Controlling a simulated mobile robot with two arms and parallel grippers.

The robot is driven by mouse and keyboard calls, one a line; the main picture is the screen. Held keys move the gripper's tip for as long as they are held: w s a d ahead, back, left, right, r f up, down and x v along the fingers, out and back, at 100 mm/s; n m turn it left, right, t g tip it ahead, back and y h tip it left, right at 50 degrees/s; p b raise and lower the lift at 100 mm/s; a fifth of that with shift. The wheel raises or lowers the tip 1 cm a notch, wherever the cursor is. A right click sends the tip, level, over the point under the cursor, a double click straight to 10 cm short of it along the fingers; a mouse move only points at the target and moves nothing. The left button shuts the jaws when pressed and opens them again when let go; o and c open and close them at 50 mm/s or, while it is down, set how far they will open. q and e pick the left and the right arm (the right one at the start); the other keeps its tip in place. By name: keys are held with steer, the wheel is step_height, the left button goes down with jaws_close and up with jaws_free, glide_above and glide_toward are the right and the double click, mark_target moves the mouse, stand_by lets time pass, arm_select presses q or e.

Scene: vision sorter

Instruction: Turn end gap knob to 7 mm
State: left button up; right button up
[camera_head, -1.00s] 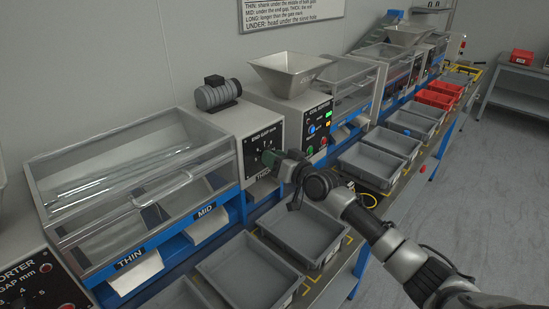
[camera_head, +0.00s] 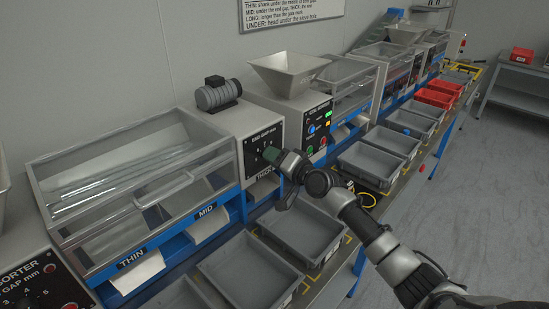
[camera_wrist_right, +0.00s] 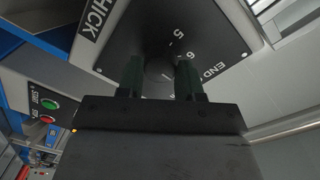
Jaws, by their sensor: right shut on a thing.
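The black end gap panel (camera_head: 250,160) is on the grey machine face above the THICK chute in the head view. In the right wrist view the panel (camera_wrist_right: 205,28) fills the top, with its white numbers 5 and 6 and part of the END GAP lettering showing. The dark round knob (camera_wrist_right: 159,70) is between the two green fingers of my right gripper (camera_wrist_right: 159,79), which is shut on it. In the head view my right gripper (camera_head: 271,154) is at the panel and hides the knob. The knob's pointer setting cannot be read. My left gripper is not in view.
A second control panel (camera_head: 318,125) with coloured buttons stands just right of the gripper. Grey bins (camera_head: 308,255) line the bench below my right arm. A clear-covered sorter (camera_head: 140,185) is at the left. The aisle floor at the right is clear.

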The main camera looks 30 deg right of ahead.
stand_by(0.3)
steer(key=o, duration=0.9)
steer(key=shift+o, duration=0.2)
steer(key=v, duration=1)
steer(key=shift+s+d, duration=0.15)
steer(key=shift+s, duration=0.25)
